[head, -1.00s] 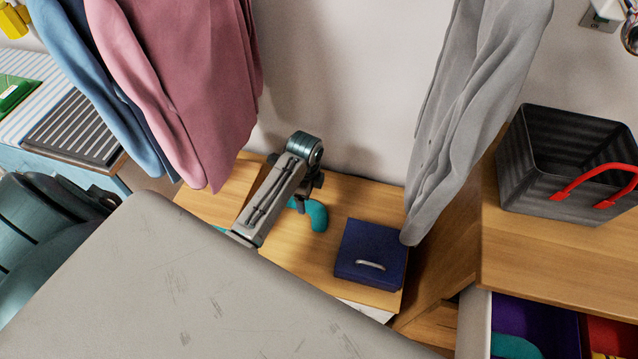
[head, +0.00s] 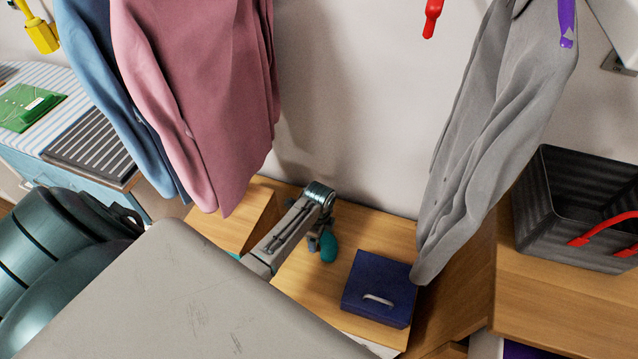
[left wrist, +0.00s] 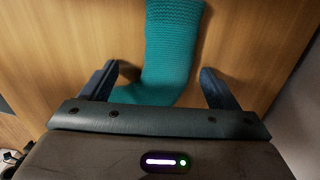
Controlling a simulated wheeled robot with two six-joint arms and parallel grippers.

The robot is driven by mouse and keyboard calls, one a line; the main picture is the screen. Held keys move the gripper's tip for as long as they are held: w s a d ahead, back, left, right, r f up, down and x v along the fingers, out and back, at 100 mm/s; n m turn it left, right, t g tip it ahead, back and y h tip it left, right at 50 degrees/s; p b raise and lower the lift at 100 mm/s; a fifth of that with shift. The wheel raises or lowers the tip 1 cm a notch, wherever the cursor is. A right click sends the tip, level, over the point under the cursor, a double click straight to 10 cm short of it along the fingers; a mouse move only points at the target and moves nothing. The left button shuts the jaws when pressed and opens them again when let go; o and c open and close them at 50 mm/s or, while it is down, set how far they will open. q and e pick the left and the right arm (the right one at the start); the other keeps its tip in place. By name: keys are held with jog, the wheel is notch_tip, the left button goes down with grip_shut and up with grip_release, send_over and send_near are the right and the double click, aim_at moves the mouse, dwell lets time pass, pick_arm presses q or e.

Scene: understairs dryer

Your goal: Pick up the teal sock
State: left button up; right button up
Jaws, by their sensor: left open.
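The teal sock (head: 328,247) lies on the wooden surface, partly hidden by my arm in the head view. In the left wrist view the knitted sock (left wrist: 172,50) runs from the top edge down between my fingers, its lower end by the gripper body. My left gripper (left wrist: 158,82) is open, with one finger on each side of the sock and bare wood showing in the gaps. In the head view my left gripper (head: 318,237) points down at the sock. My right gripper is not in view.
A dark blue box (head: 379,288) with a handle sits right of the sock. A grey garment (head: 490,130) hangs beyond it, and pink (head: 200,90) and blue (head: 105,60) garments hang at left. A black basket (head: 570,205) with red handles stands at right.

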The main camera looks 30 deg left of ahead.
pick_arm(q)
jog(key=shift+f, duration=0.1)
jog(key=shift+c, duration=0.4)
jog(key=c, duration=1)
